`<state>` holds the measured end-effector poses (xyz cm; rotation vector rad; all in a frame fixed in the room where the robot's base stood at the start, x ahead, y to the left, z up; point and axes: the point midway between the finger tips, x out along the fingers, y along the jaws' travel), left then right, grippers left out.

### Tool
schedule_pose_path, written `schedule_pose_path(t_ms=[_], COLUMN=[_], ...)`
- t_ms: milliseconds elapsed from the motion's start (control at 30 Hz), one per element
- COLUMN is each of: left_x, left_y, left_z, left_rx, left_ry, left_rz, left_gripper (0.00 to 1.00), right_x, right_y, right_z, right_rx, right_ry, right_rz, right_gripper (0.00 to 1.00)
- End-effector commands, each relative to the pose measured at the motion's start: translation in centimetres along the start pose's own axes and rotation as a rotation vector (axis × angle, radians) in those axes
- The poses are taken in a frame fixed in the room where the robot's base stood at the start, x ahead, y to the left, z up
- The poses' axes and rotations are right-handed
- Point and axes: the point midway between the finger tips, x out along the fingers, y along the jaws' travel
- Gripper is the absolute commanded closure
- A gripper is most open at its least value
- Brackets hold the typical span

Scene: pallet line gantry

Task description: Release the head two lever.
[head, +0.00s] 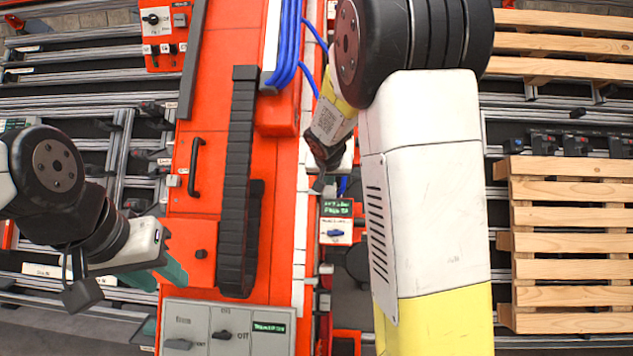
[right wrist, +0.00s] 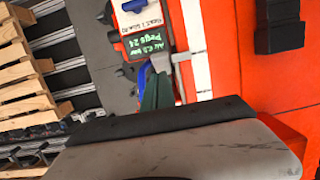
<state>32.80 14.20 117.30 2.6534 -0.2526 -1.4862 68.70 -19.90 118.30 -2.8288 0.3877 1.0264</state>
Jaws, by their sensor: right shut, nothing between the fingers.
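A small blue lever (head: 336,233) sits on a white panel (head: 328,240) below a small green-lit display (head: 336,208). In the right wrist view the display (right wrist: 148,42) is beside a white label whose print seems to begin "Head 2", with a blue lever (right wrist: 132,5) at the top edge. My right gripper (head: 320,184) is shut and empty, just above the display in the head view and apart from the lever. It also shows in the right wrist view (right wrist: 165,92). My left gripper (head: 160,275) looks open and empty over the red machine's left edge.
A black cable chain (head: 236,190) and a black handle (head: 196,167) stand on the red machine. A grey switch panel (head: 225,328) is at the bottom. Blue hoses (head: 290,45) run near my right arm. Wooden pallets (head: 570,240) lie at the right.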

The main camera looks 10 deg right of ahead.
Motion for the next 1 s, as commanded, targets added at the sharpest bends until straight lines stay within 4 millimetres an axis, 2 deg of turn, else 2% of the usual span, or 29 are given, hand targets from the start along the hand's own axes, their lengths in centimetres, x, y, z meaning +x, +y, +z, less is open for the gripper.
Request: schedule_pose_path(t_ms=[100, 300, 867, 967, 1000], left_x=[0.0, 0.0, 0.0, 0.0, 0.0], left_y=[0.0, 0.0, 0.0, 0.0, 0.0], left_z=[0.0, 0.0, 0.0, 0.0, 0.0], left_rx=[0.0, 0.0, 0.0, 0.0, 0.0], left_ry=[0.0, 0.0, 0.0, 0.0, 0.0], left_rz=[0.0, 0.0, 0.0, 0.0, 0.0], left_gripper=[0.64, 0.64, 0.64, 0.64, 0.64], right_x=[-1.2, -2.4, -2.8, -2.9, -3.1], right_y=[-0.2, -0.1, 0.2, 1.2, 1.8], right_z=[0.7, 1.3, 1.7, 3.0, 4.0], right_rx=[-0.002, 0.0, 0.005, 0.026, 0.038], right_ry=[0.0, 0.001, -0.004, -0.046, -0.076], right_rz=[-0.005, -0.003, -0.002, -0.012, -0.022], right_gripper=[1.0, 1.0, 1.0, 1.0, 1.0])
